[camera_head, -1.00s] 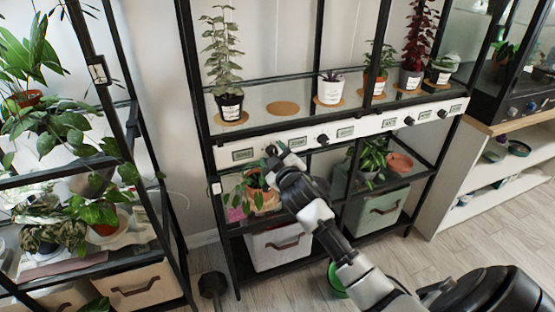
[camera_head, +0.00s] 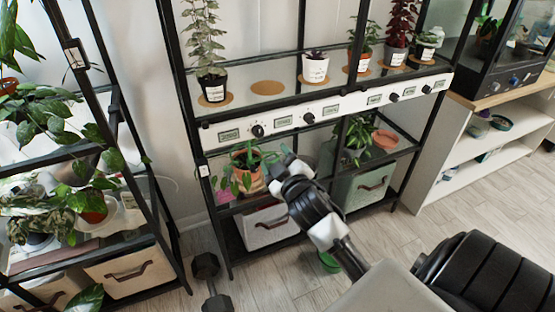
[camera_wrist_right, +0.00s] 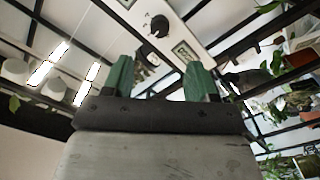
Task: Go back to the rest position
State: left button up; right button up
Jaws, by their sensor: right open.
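My right gripper (camera_head: 279,162) is in front of the middle shelf of the black plant rack, below the white control strip (camera_head: 310,112). In the right wrist view its two green fingers (camera_wrist_right: 160,80) stand apart with nothing between them. Several knobs sit on the strip; a black knob (camera_head: 257,131) is a little above and left of the gripper. My left gripper is not in view.
Potted plants stand on cork discs on the upper shelf; one cork disc (camera_head: 267,88) is bare. A terracotta-potted plant (camera_head: 249,178) is just left of my right gripper. A dumbbell (camera_head: 208,275) stands on the floor, and a second plant rack is at left.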

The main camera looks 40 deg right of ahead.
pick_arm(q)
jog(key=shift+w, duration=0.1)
